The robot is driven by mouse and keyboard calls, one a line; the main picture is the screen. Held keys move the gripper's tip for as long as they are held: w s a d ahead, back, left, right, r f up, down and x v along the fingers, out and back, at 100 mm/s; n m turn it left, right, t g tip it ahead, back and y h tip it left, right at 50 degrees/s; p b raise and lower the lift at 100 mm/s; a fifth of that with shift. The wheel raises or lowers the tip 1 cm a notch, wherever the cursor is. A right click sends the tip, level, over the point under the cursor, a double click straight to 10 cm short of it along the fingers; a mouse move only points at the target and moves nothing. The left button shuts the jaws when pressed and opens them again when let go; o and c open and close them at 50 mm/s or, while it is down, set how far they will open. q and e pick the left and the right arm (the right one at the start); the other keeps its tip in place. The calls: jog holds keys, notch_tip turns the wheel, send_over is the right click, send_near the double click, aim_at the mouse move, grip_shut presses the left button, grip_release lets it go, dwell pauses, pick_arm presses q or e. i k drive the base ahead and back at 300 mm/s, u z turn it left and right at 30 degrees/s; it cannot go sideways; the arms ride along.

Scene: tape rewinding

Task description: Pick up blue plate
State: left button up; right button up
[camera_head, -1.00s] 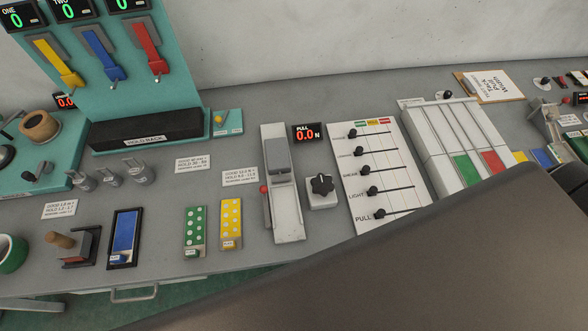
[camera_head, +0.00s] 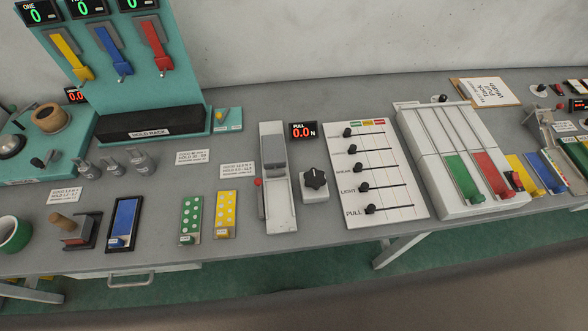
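A blue plate (camera_head: 124,217) lies in a black frame near the front edge of the bench, left of the green and yellow dotted plates. Another blue flat piece (camera_head: 543,172) lies at the right, between yellow and green ones. Neither gripper shows in the head view, so their distance from the plates cannot be told.
The grey bench (camera_head: 330,238) runs across the view. Green (camera_head: 191,214) and yellow (camera_head: 226,211) dotted plates lie right of the framed blue plate. A block with a wooden knob (camera_head: 65,222) stands to its left. A slider panel (camera_head: 375,175) and white channelled unit (camera_head: 460,140) stand farther right.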

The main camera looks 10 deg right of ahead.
aim_at(122, 233)
jog(key=u, duration=1.35)
jog(key=k, duration=0.35)
jog(key=u, duration=0.15)
jog(key=i, duration=0.5)
